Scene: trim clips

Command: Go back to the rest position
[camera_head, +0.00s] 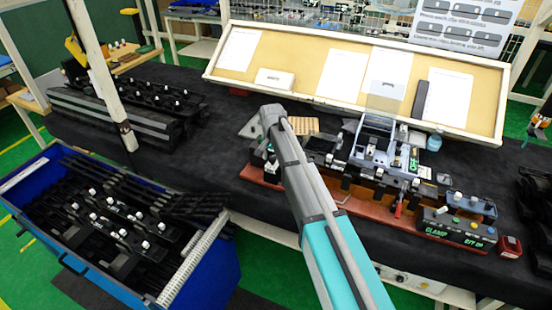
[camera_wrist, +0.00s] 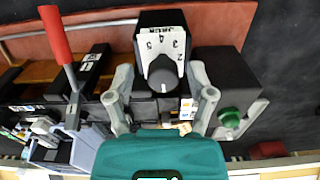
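My gripper (camera_wrist: 161,82) is open in the wrist view, with its two grey fingers spread apart and nothing held between them. A black box (camera_wrist: 160,22) with a white numbered dial plate and a dark round knob (camera_wrist: 163,75) shows between the fingers. Clear gaps show on both sides of the knob; how far the fingertips are above it I cannot tell. In the head view my arm reaches out over the left end of the red-brown fixture board (camera_head: 351,205), and it largely hides the gripper and the knob.
A red-handled lever (camera_wrist: 56,35) rises left of the fingers, and a black box with a green knob (camera_wrist: 229,117) stands to the right. A blue bin (camera_head: 222,257) of black trim parts is at left. A tilted notice board (camera_head: 305,65) stands behind the table.

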